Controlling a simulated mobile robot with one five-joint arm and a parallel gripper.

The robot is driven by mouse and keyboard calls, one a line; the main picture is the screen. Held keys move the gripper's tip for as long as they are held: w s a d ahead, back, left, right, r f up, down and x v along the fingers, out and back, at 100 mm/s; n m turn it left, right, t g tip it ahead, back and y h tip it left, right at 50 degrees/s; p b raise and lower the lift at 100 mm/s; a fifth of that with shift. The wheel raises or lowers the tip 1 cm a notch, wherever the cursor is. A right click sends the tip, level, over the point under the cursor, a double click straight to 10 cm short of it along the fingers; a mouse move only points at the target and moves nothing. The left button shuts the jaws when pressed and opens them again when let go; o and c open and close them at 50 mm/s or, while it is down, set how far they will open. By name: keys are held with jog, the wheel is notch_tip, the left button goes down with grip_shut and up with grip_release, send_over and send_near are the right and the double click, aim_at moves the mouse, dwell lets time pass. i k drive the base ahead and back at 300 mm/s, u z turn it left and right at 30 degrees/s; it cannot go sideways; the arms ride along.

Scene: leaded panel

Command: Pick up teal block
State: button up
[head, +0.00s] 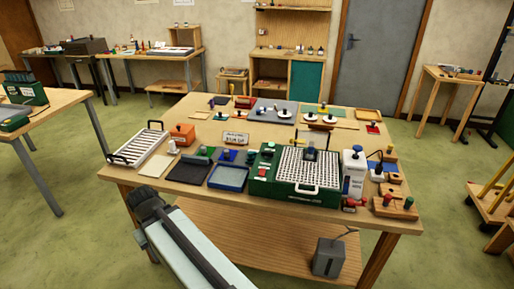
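I cannot pick out the teal block for certain; the items on the workbench are small in the head view. A small green piece (206,151) lies behind the dark tray, but its exact shade and shape are unclear. My arm reaches from the bottom edge up to a dark joint left of the bench's front edge, and a dark link lies back along the pale one. My gripper is not seen.
The wooden workbench (337,218) carries a blue tray (228,178), a dark tray (188,172), a green case with a white grid (258,187), a white bottle (353,173) and a white slatted tray (129,152). Green floor (75,250) is open at left.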

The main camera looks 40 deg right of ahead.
aim_at(252, 154)
jog(key=z, duration=0.2)
jog(key=i, duration=1.55)
jog(key=u, duration=0.2)
jog(key=k, duration=0.65)
jog(key=z, duration=0.3)
jog(key=i, duration=0.65)
jog(key=u, duration=0.15)
